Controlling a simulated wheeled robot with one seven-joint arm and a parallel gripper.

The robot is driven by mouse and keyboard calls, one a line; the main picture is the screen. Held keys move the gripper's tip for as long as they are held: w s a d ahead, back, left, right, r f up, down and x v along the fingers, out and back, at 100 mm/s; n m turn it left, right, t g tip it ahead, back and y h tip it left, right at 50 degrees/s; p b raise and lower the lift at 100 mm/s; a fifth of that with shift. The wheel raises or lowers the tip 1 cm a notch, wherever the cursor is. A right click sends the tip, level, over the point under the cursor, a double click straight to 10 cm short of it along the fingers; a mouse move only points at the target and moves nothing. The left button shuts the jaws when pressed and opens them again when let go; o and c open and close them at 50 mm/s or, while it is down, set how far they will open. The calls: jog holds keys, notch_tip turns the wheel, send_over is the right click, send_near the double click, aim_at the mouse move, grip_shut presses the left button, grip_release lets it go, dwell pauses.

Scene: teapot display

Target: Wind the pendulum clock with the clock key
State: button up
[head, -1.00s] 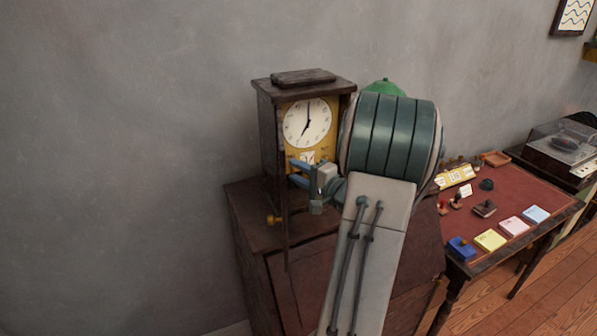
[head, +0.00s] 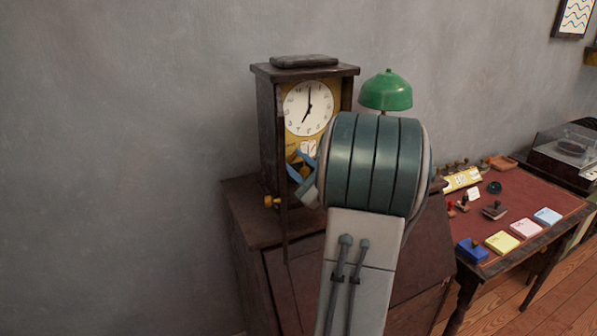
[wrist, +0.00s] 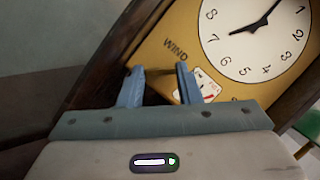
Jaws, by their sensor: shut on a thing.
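The pendulum clock (head: 266,120) stands upright on a dark wooden cabinet, its white dial (head: 308,108) facing me. A brass knob (head: 272,201) shows low at its front left, by a thin dark upright edge that looks like the open door. My gripper (head: 300,165) is at the clock's lower front, partly hidden by my arm. In the wrist view its blue fingers (wrist: 159,72) stand a little apart at the brass face, just below the word WIND (wrist: 176,50). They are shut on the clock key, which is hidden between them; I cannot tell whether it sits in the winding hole.
The cabinet top (head: 240,205) has bare room left of the clock. A green-shaded lamp (head: 386,92) stands right of it. Further right, a red-topped desk (head: 480,222) holds stamps and coloured pads. The grey wall is close behind.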

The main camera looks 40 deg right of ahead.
jog(key=shift+a+r+m+t+h+b, duration=0.15)
jog(key=shift+m+h+b, duration=0.4)
jog(key=shift+m, duration=0.8)
jog(key=shift+f+m+t+h+b, duration=0.1)
jog(key=shift+m+t+h+b, duration=0.15)
jog(key=shift+m+h, duration=0.8)
jog(key=shift+a+r+m+t+h+b, duration=0.1)
jog(key=shift+m+h+b, duration=0.35)
jog(key=shift+m, duration=1.45)
